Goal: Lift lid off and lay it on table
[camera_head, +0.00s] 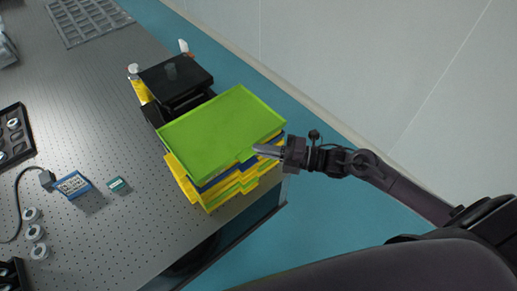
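A green, shallow, rimmed tray-like piece (221,132) tops a stack of yellow and blue bins (238,182) at the table's right edge; it may be the lid. A black box (177,80) with a flat top and a grey knob-like cylinder on it stands just behind. My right gripper (258,149) comes in from the right, its fingertips at the green piece's right edge. Whether they touch it, and whether they are apart, I cannot tell. My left gripper is not in view.
The grey perforated table (95,130) has free room left of the stack. A blue box (72,185), a small teal block (117,184) and several white round parts (35,232) lie there. Dark trays sit at the left edge. A white bottle (134,69) stands by the black box.

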